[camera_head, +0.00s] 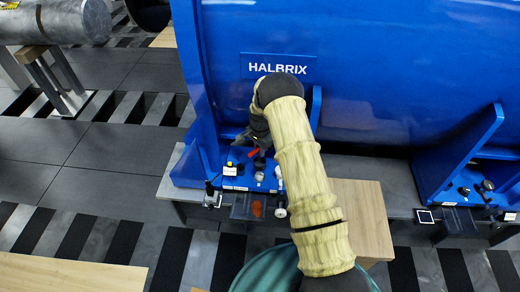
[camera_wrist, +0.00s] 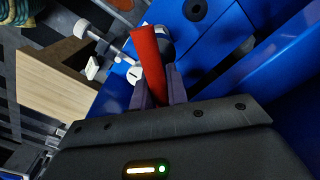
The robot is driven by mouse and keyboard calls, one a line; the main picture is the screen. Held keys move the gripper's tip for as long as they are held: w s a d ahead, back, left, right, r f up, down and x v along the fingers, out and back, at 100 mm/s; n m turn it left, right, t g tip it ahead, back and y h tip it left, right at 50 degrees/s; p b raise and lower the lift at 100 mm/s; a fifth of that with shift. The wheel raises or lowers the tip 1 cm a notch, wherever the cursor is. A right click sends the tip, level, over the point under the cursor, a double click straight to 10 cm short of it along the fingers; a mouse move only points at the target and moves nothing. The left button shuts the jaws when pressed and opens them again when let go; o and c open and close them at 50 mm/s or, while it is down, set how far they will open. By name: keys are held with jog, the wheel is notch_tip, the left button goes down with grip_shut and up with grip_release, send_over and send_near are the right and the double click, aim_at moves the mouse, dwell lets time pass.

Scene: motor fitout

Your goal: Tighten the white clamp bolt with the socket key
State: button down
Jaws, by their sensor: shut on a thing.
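My gripper (camera_head: 250,141) is over the blue motor's left foot, pointing down at its bolts. In the wrist view its dark fingers (camera_wrist: 158,86) are shut on a red handle (camera_wrist: 148,58), which I take for the socket key; its red part also shows in the head view (camera_head: 253,152). The key's far end is not clearly visible. White bolt-like heads show close by: one on the foot (camera_head: 259,176) and another to its right (camera_head: 279,179). In the wrist view a white round head (camera_wrist: 135,73) lies just left of the red handle. I cannot tell whether the key touches any bolt.
The blue motor housing (camera_head: 360,70) with its HALBRIX plate (camera_head: 279,67) rises behind my gripper. A wooden block (camera_head: 362,215) stands right of the foot, close to my arm. A white knob on a rod (camera_head: 280,211) juts out in front. Dark floor lies to the left.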

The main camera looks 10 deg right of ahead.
aim_at(259, 162)
jog(key=n, duration=0.4)
jog(key=shift+r+n, duration=0.1)
jog(key=shift+n, duration=0.3)
jog(key=shift+f+b, duration=1.55)
jog(key=shift+f, duration=1.3)
jog(key=shift+f+b, duration=0.8)
jog(key=shift+f, duration=0.6)
jog(key=shift+m, duration=1.4)
